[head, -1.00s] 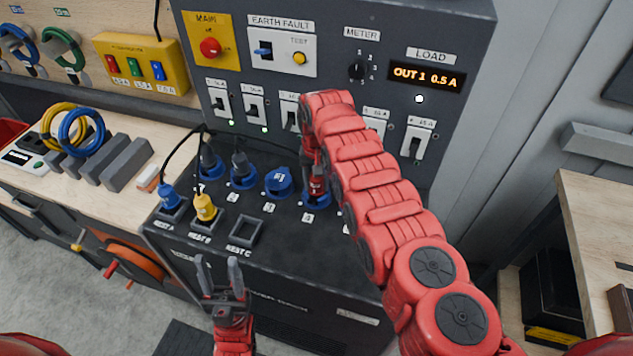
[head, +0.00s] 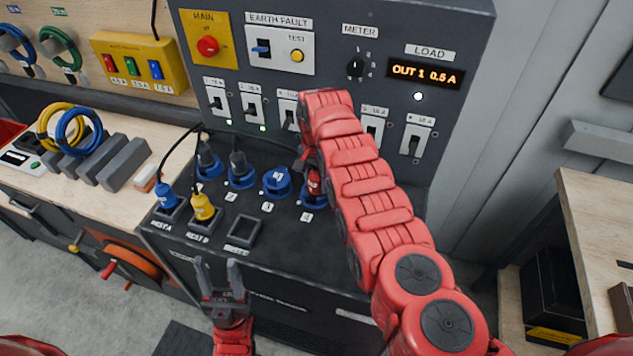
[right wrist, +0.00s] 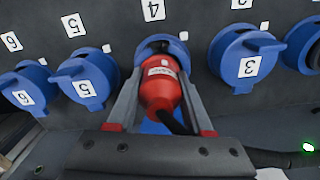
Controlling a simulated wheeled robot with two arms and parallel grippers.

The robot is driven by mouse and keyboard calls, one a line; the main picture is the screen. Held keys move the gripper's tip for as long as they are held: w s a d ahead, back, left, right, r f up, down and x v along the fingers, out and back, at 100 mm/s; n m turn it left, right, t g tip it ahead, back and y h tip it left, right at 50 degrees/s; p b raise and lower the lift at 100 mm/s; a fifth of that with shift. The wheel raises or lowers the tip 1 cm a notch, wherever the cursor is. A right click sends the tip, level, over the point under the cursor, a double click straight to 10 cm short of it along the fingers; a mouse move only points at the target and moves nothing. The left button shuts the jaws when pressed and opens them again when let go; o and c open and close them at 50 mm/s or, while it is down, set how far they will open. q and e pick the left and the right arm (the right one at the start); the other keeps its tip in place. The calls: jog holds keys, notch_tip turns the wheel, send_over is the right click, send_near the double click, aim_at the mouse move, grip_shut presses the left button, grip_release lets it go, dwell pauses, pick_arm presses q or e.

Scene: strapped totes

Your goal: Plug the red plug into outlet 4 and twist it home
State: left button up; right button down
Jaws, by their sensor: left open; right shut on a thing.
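The red plug (head: 314,183) is at outlet 4 (head: 311,201) on the sloping black panel. In the right wrist view the red plug (right wrist: 160,88) has its front end at the blue ring of outlet 4 (right wrist: 152,44), under the label 4. How deep it sits and how far it is turned, I cannot tell. My right gripper (right wrist: 160,90) is shut on the plug, one finger on each side; in the head view my right arm partly hides it. My left gripper (head: 217,266) is open and empty, in front of the panel's lower edge.
Blue outlet 3 (head: 276,182) stands beside the plug with its lid shut. Outlet 5 (right wrist: 85,82) is on the other side. A blue plug (head: 166,195) and a yellow plug (head: 202,207) rest in holders, beside an empty one (head: 241,232). A dark cable trails from the red plug.

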jog(key=shift+a, duration=0.25)
jog(key=shift+m+b, duration=0.35)
jog(key=shift+m, duration=0.45)
jog(key=shift+a+m, duration=0.1)
jog(key=shift+m, duration=0.5)
jog(key=shift+b, duration=0.4)
jog(key=shift+m, duration=0.6)
jog(key=shift+r, duration=0.1)
jog(key=shift+b, duration=0.4)
